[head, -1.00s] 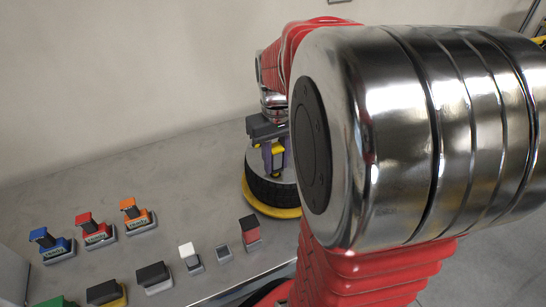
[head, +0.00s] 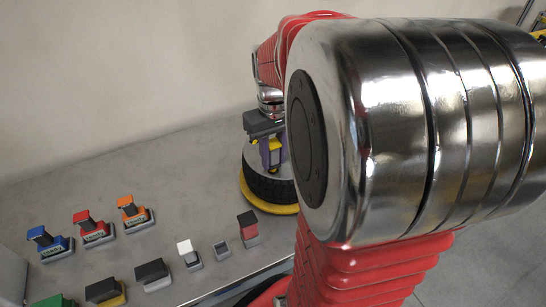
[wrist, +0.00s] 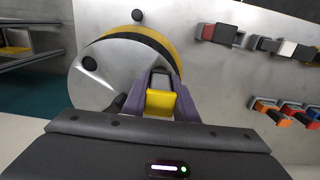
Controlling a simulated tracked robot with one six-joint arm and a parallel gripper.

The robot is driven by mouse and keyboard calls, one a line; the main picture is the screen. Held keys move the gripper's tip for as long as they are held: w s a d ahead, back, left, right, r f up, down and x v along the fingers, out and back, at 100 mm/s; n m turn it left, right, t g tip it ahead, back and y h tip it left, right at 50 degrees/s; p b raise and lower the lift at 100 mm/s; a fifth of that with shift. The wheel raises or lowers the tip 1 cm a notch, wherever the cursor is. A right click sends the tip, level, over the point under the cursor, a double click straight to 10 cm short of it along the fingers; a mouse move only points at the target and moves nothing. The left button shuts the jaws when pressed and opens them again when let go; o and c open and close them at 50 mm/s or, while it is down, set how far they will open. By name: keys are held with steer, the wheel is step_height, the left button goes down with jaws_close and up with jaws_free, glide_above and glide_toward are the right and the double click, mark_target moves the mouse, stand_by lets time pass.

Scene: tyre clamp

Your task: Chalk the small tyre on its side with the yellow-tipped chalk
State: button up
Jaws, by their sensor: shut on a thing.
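The small tyre (head: 268,188) is black and lies flat at the back of the grey bench, on a yellow base. Its pale grey upper face (wrist: 105,68) fills the left of the wrist view. My gripper (head: 272,165) is above this face, pointing down, with purple fingers. It is shut on a yellow piece, which I take as the chalk (wrist: 160,103). Whether the chalk's lower end touches the tyre is hidden. My own arm covers the tyre's right side in the head view.
Blue (head: 49,243), red (head: 92,228) and orange (head: 134,214) stamp-like blocks stand at the bench's left. A red and black block (head: 248,229), a white-topped block (head: 189,255) and several dark-topped ones line the front edge. Bare bench lies left of the tyre.

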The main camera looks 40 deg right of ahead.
mark_target(276, 142)
steer(key=shift+r, duration=2.25)
steer(key=shift+s+d+f, duration=0.1)
steer(key=shift+s+d, duration=0.05)
steer(key=shift+d, duration=0.1)
steer(key=s+d+r, duration=0.1)
steer(key=d, duration=0.5)
steer(key=s+d+r, duration=0.1)
steer(key=s+d, duration=0.1)
steer(key=d, duration=0.4)
steer(key=shift+r, duration=0.25)
steer(key=shift+f, duration=0.15)
steer(key=shift+f, duration=2.85)
